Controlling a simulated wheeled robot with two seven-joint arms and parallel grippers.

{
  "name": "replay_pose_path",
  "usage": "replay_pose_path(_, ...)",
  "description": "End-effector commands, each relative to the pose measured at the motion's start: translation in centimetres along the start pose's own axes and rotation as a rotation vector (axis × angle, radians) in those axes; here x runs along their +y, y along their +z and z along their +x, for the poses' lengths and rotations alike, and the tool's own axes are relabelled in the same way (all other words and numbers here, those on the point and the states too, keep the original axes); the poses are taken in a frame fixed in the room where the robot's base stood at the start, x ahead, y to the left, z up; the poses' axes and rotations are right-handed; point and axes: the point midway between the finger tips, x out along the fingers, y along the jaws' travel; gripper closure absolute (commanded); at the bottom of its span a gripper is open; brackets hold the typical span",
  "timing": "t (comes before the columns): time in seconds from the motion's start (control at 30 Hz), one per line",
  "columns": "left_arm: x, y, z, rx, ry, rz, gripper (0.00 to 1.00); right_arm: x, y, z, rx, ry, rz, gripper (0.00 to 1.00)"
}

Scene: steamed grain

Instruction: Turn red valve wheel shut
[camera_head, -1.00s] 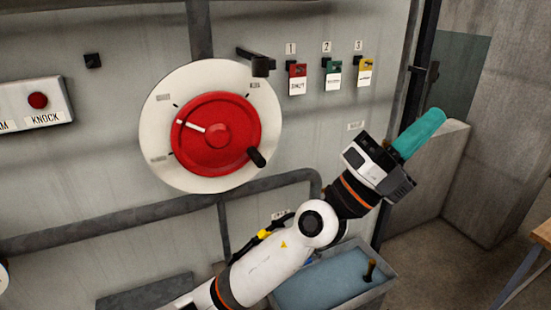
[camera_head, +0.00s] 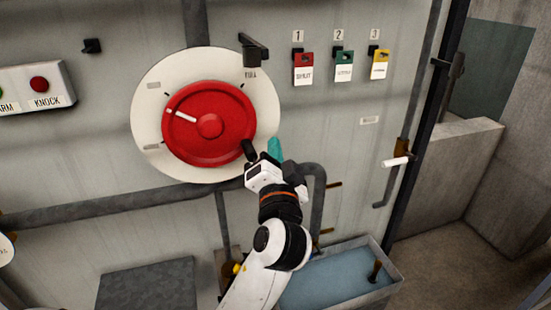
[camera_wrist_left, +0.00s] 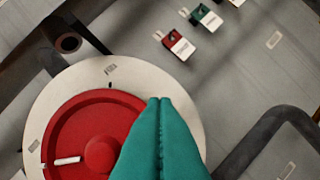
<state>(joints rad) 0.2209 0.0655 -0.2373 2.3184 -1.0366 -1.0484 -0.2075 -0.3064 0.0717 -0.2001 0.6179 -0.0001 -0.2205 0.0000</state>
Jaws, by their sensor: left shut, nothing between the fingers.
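The red valve wheel (camera_head: 209,123) sits on a round white dial plate (camera_head: 150,90) on the grey wall panel. A white pointer mark on the wheel points to the upper left, and a black knob (camera_head: 249,150) stands at its lower right rim. My left gripper (camera_head: 274,148) has teal fingers and is beside that knob, at the plate's lower right edge. In the left wrist view the teal fingers (camera_wrist_left: 160,105) are pressed together and empty, covering the wheel's right part; the knob is hidden there. I cannot tell whether the fingers touch the knob. The right gripper is not in view.
A black lever (camera_head: 254,50) juts out above the dial. Red, green and yellow tags (camera_head: 303,70) hang to the right. A pipe (camera_head: 100,208) runs below the wheel. A water trough (camera_head: 335,275) stands below right. A box with a red KNOCK button (camera_head: 39,84) is at left.

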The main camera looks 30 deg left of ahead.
Motion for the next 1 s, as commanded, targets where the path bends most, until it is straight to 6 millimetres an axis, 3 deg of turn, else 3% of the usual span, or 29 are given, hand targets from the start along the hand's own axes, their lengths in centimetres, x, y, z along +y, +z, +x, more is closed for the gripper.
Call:
replay_pose_path(0.13, 0.4, 0.3, 3.3, 0.0, 0.003, 0.003, 1.0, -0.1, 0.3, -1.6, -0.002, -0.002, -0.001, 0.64)
replay_pose_path(0.2, 0.0, -1.3, 2.6, 0.002, -0.002, 0.007, 1.0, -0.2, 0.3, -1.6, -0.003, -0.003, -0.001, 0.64)
replay_pose_path(0.4, 0.0, -3.3, 1.8, -0.001, -0.001, 0.003, 1.0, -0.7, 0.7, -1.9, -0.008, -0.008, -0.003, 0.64)
replay_pose_path(0.83, 0.0, -3.8, 1.6, -0.001, 0.0, 0.002, 1.0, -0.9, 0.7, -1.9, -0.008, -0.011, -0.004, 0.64)
replay_pose_path(1.0, -0.1, -4.7, 1.3, 0.004, -0.044, 0.122, 1.0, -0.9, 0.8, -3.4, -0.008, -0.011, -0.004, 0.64)
